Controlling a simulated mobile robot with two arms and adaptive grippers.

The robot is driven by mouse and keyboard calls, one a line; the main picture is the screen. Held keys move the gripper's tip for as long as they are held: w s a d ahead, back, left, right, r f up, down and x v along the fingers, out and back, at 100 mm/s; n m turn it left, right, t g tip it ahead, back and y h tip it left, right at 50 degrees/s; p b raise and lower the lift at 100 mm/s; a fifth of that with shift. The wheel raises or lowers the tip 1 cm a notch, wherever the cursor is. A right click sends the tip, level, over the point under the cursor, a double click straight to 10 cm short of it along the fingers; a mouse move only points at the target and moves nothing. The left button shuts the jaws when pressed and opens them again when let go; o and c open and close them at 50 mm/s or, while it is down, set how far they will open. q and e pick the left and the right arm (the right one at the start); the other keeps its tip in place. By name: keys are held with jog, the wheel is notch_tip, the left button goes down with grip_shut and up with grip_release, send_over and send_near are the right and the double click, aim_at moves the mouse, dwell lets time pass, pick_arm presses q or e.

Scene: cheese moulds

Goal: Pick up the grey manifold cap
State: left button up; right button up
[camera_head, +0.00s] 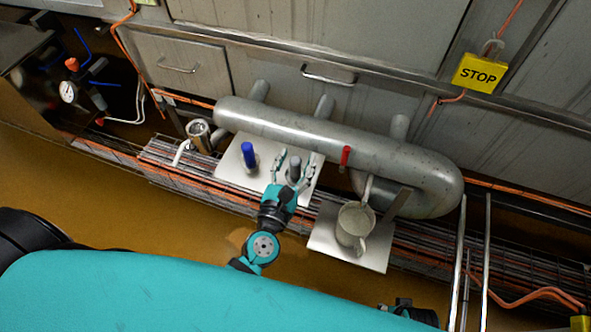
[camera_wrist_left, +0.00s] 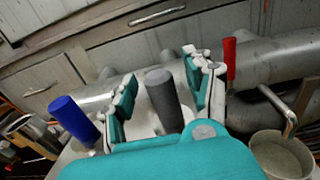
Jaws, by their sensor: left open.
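The grey manifold cap (camera_head: 295,168) is a dark grey upright cylinder on a pale plate below the big pipe. In the left wrist view the grey cap (camera_wrist_left: 162,98) stands between the two fingers. My left gripper (camera_head: 294,160) is open, with one finger on each side of the cap; in the left wrist view its fingers (camera_wrist_left: 165,95) show a gap to the cap on both sides. The cap's lower end is hidden behind my teal gripper body in the left wrist view. My right gripper does not show clearly.
A blue cap (camera_head: 248,153) stands left of the grey one on the same plate (camera_head: 228,168). A red handle (camera_head: 345,156) is on the grey pipe (camera_head: 300,130) behind. A metal jug (camera_head: 354,226) stands on another plate (camera_head: 375,257) to the right. A metal cup (camera_head: 199,134) is at the left.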

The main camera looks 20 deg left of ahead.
pick_arm(q)
grip_shut()
dwell(0.3)
dwell(0.3)
